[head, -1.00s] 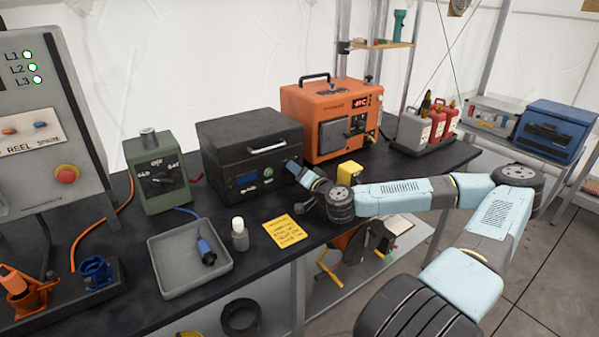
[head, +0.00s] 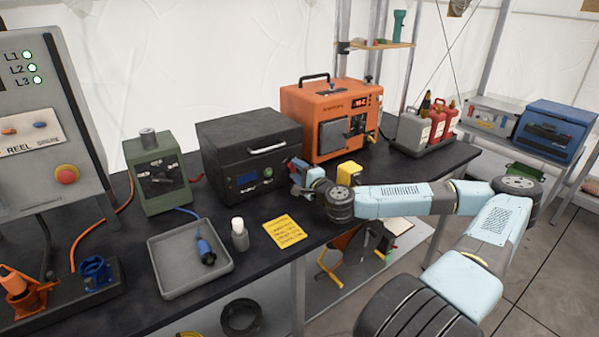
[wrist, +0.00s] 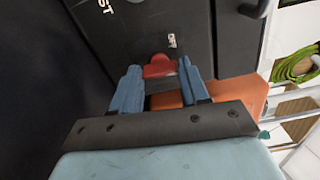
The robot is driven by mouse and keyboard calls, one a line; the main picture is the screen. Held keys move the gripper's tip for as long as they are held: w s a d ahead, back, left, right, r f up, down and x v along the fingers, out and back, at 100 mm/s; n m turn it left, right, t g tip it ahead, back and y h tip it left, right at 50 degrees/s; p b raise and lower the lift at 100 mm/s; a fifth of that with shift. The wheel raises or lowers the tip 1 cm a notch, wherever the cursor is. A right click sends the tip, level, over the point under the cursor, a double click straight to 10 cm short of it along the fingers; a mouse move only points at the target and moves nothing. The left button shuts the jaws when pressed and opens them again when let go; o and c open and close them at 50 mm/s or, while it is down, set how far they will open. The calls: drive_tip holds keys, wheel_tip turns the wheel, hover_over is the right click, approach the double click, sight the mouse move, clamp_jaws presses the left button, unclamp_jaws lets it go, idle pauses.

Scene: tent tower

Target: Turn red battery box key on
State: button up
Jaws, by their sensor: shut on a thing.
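The black battery box (head: 222,150) stands on the dark bench, left of the orange unit. Its front has a small blue screen and a handle at the top. In the wrist view, the red key (wrist: 158,67) sits on the box's black face (wrist: 120,45), beside a small white mark. My gripper (wrist: 160,72) is at this face, its two blue fingers on either side of the key and shut on it. In the head view, my gripper (head: 295,170) is at the box's right front edge. The key is hidden there behind it.
The orange unit (head: 312,102) stands close on the right. A yellow block (head: 350,172) is near my wrist. A yellow note (head: 284,231), a white-capped bottle (head: 239,236) and a grey tray (head: 172,285) lie in front. A green box (head: 150,195) stands left.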

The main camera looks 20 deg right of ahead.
drive_tip(key=m, duration=0.3)
drive_tip(key=shift+d+f+m, duration=0.1)
drive_tip(key=shift+f+m, duration=0.1)
drive_tip(key=shift+m, duration=2.1)
drive_tip(key=shift+r, duration=0.1)
drive_tip(key=o, duration=1.1)
drive_tip(key=shift+c, duration=0.2)
